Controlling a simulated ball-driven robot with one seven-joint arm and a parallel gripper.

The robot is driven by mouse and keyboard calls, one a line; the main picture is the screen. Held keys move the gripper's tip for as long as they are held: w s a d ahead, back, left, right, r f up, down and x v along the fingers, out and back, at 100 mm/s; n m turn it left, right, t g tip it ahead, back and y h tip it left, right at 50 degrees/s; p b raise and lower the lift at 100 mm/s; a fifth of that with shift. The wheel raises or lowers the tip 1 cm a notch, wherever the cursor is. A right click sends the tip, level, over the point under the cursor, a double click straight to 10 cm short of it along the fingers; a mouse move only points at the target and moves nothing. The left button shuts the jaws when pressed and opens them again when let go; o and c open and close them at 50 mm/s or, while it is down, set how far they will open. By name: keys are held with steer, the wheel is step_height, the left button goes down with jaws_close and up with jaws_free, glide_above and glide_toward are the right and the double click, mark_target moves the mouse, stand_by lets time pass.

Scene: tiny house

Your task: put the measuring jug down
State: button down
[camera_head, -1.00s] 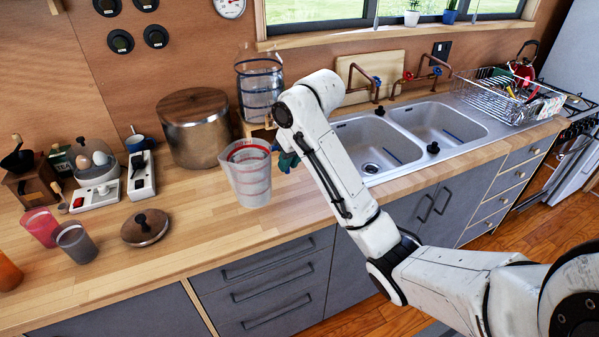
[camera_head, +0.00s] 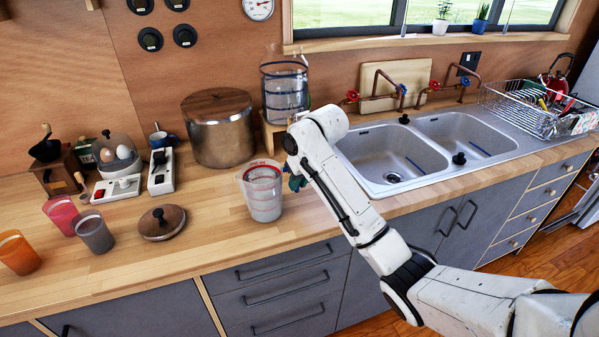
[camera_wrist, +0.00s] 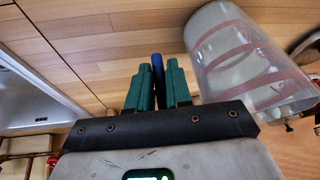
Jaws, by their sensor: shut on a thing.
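The measuring jug (camera_head: 264,196) is translucent with red bands and stands upright at the wooden counter, in front of the large metal pot. Whether its base touches the counter is hard to tell. It also shows at the right of the wrist view (camera_wrist: 250,62), tilted in the picture. My gripper (camera_head: 294,180) is at the jug's right side, mostly hidden behind my arm in the head view. In the wrist view its green fingers (camera_wrist: 156,88) are closed around a narrow blue piece, which looks like the jug's handle.
The metal pot (camera_head: 218,130) and a clear container with dark bands (camera_head: 285,92) stand behind. The double sink (camera_head: 395,155) is right. Bare counter (camera_head: 215,240) lies in front.

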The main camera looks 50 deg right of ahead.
stand_by(0.3)
steer(key=c, duration=1.5)
jaws_free()
steer(key=shift+f, duration=0.15)
steer(key=o, duration=0.5)
steer(key=shift+c, duration=0.2)
steer(key=d+p+v, duration=0.1)
steer(key=p+v, duration=0.3)
steer(key=v, duration=0.8)
steer(key=shift+a, duration=0.45)
